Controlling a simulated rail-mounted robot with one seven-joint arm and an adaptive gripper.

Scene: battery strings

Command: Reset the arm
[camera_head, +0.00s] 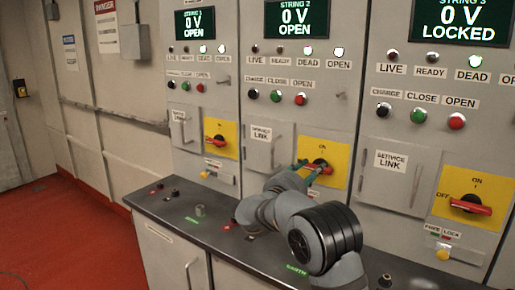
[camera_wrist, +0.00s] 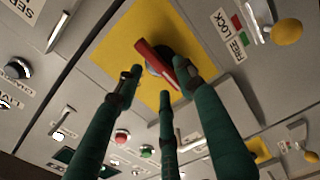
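My gripper (camera_head: 308,168) has green fingers and is at the yellow switch plate of the middle cabinet, String 2. In the wrist view, my gripper (camera_wrist: 159,76) has its three fingers spread apart, with the tips around and in front of the red switch handle (camera_wrist: 151,55). Whether a finger touches the handle I cannot tell. The handle (camera_head: 321,169) is partly hidden by the fingers in the head view. Its yellow plate (camera_head: 341,158) is beside it. My arm reaches from the lower right over the bench.
The left (camera_head: 215,141) and right (camera_head: 471,205) cabinets have similar red handles. Displays read 0 V OPEN at left (camera_head: 195,22) and middle (camera_head: 296,17), 0 V LOCKED at right (camera_head: 461,20). A dark bench (camera_head: 180,218) with small items runs below. Red floor (camera_head: 60,230) is clear at left.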

